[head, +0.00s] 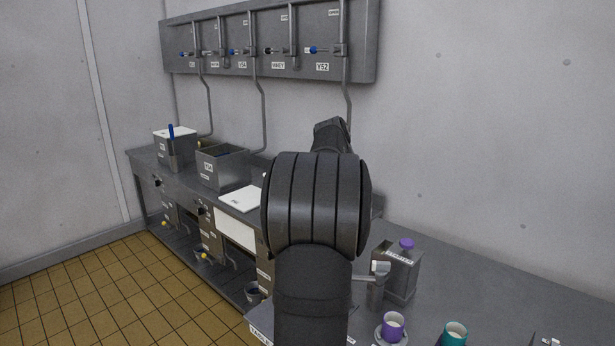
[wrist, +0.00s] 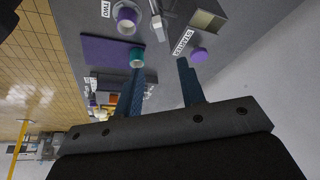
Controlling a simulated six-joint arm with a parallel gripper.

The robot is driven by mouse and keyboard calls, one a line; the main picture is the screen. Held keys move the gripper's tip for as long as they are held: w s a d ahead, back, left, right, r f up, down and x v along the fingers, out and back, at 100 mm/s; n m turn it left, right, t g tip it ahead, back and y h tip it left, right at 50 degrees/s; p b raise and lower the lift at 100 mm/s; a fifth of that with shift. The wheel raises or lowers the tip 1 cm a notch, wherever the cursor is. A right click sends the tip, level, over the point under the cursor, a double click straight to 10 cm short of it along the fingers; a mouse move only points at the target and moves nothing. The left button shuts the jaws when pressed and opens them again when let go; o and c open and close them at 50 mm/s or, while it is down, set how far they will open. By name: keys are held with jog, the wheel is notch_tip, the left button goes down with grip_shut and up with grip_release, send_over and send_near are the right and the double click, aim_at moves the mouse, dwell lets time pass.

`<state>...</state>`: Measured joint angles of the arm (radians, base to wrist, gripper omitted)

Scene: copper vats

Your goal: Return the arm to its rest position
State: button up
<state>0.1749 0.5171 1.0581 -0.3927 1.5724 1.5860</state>
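My gripper (wrist: 160,78) shows in the wrist view as two dark blue fingers spread apart. The space between them is empty, with bare grey worktop behind. In the head view my black arm rises through the middle of the picture, and the gripper is hidden behind it. A teal cup (wrist: 137,58) appears just beyond the left fingertip, and a purple knob (wrist: 199,55) just beyond the right one. I cannot tell how far they are from the fingers.
A purple cup (head: 393,326) on a saucer and the teal cup (head: 455,334) stand near the bottom edge. A labelled metal box (head: 402,268) stands right of my arm. Vats (head: 222,168) line the left counter; a pipe panel (head: 270,45) hangs above.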

aim_at(381, 262)
jog(key=x, duration=1.5)
jog(key=shift+a, duration=0.1)
jog(key=v, duration=1.7)
jog(key=x, duration=1.7)
jog(key=shift+s, duration=0.1)
jog(key=n+t, duration=0.1)
jog(key=n, duration=0.3)
jog(key=shift+s, duration=0.1)
jog(key=shift+s+n+t+y, duration=0.1)
jog(key=shift+n+t+y, duration=0.3)
jog(key=shift+n, duration=0.85)
jog(key=shift+n+t+y, duration=0.1)
jog(key=shift+n+t, duration=0.6)
jog(key=shift+n, duration=0.55)
